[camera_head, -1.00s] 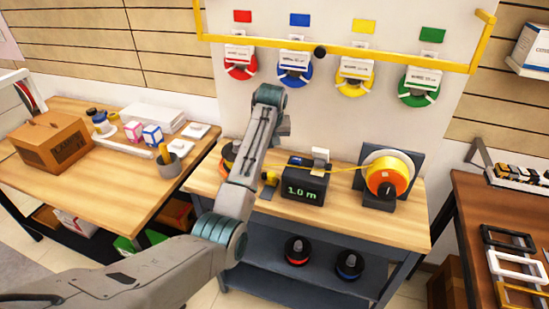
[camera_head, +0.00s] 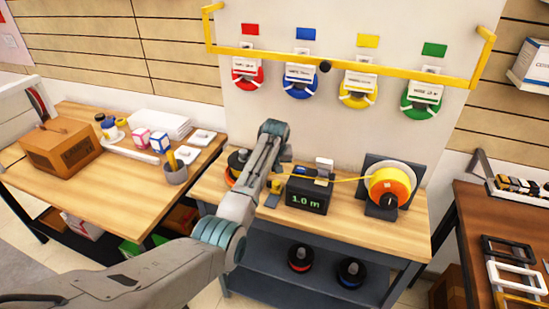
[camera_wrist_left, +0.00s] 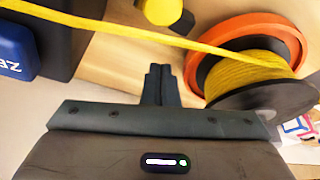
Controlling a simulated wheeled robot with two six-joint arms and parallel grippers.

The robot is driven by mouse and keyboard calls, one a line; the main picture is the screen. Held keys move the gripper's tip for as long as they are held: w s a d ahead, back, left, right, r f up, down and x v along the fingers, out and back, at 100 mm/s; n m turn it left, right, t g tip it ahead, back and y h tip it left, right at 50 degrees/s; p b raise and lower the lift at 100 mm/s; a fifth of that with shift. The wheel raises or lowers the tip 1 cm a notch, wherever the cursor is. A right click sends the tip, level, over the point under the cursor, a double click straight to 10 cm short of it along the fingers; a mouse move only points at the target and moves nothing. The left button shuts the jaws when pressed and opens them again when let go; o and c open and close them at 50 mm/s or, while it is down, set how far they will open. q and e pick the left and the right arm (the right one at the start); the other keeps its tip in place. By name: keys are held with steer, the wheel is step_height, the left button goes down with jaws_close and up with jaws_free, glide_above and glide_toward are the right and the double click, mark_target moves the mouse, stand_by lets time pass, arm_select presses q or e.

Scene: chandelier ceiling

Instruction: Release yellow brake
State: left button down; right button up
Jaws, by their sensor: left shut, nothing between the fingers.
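A small yellow-and-black piece, likely the yellow brake (camera_head: 273,199), sits on the workbench left of the meter box. In the left wrist view a rounded yellow knob (camera_wrist_left: 162,10) on a dark base shows at the top edge, cut off. My left gripper (camera_wrist_left: 161,76) is shut and empty, its fingertips below the knob and apart from it in the picture. In the head view my own arm hides its fingertips. A spool with an orange flange and yellow strap (camera_wrist_left: 245,70) lies to the right of the fingers. My right gripper is not in view.
The meter box (camera_head: 307,195) reads 1.0 m. The yellow strap (camera_wrist_left: 150,37) crosses above the fingers, running towards an orange-and-yellow reel (camera_head: 390,185) at the right. Coloured reels hang on the back panel.

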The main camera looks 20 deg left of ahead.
mark_target(274, 185)
arm_select(q)
steer(key=shift+f+p, duration=0.3)
steer(key=shift+s+d+r+p, duration=0.1)
steer(key=shift+s+d+p, duration=0.25)
steer(key=shift+s+p, duration=0.4)
steer(key=shift+s+d+p, duration=0.3)
steer(key=shift+s+p, duration=0.15)
steer(key=shift+s, duration=0.65)
